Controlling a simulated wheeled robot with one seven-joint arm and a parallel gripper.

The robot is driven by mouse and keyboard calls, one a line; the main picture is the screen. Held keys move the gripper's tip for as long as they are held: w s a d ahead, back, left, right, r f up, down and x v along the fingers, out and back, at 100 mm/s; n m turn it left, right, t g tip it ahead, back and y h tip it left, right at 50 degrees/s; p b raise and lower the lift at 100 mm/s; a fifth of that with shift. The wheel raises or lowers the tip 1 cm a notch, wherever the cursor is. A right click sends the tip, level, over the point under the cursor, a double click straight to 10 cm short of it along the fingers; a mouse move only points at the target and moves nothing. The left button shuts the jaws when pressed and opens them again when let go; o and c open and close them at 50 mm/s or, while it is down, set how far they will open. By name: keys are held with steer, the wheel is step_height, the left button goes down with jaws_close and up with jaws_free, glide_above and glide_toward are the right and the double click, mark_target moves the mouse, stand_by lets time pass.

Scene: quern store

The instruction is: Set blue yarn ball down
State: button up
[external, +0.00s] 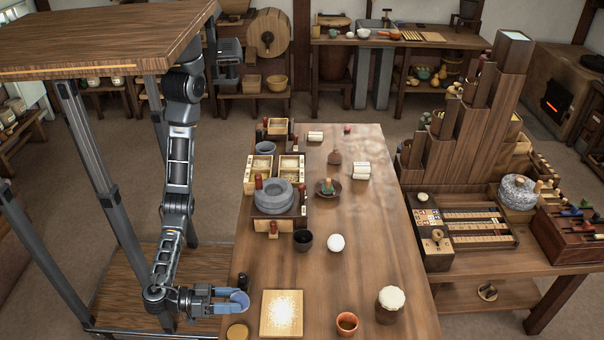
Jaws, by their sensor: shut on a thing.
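My gripper (231,301) is low at the left front edge of the wooden table (380,215). Its fingers are shut on a rounded blue thing, the blue yarn ball (239,298), which shows small and partly hidden by the fingers. The ball is at the table's left edge, left of a square pale board (267,326). I cannot tell whether it touches the tabletop.
A dark small piece (242,281) and a round lid (237,332) are close to my gripper. A white ball (336,242), dark cup (303,240), orange cup (347,323) and covered jar (390,303) stand around. The right middle tabletop is clear.

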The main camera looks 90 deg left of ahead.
steer(key=shift+f, duration=1.4)
steer(key=o, duration=0.8)
steer(key=shift+f, duration=0.1)
steer(key=shift+c, duration=0.2)
steer(key=shift+s, duration=0.15)
steer(key=s+d+r, duration=0.1)
steer(key=s+r, duration=0.1)
steer(key=s, duration=0.9)
steer(key=shift+s+d+b, duration=0.15)
steer(key=shift+s+b, duration=0.15)
steer(key=shift+b, duration=0.1)
